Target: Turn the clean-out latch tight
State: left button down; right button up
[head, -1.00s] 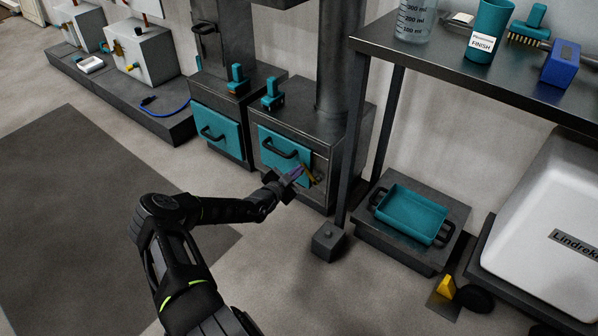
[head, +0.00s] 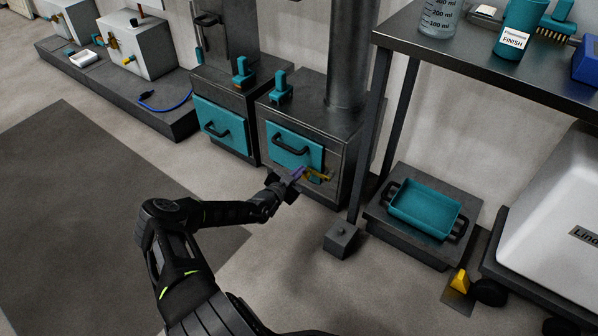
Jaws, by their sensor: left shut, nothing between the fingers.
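The clean-out latch (head: 322,176) is a small brass-coloured handle. It sits at the lower right of the teal clean-out door (head: 290,147) on the dark hopper base, and its bar now looks close to level. My left gripper (head: 298,174) is shut and empty, with its purplish fingertips at the latch's left end. Whether they touch it I cannot tell. Part of the latch's left end is hidden by the fingers. My right gripper is not in view.
A second hopper with a teal door (head: 220,129) stands to the left. A dark table (head: 480,55) with its leg stands right of the latch. A small grey block (head: 341,239) and a teal tray (head: 425,212) on a low platform are at right. Floor in front is clear.

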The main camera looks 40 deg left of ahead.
pick_arm(q)
jog(key=shift+s+f, duration=0.15)
jog(key=shift+f, duration=0.05)
dwell(0.4)
jog(key=p+v, duration=0.3)
jog(key=v, duration=0.4)
jog(key=shift+s+r, duration=0.25)
jog(key=shift+r, duration=0.05)
jog(key=shift+d+p, duration=0.1)
jog(key=shift+p, duration=0.2)
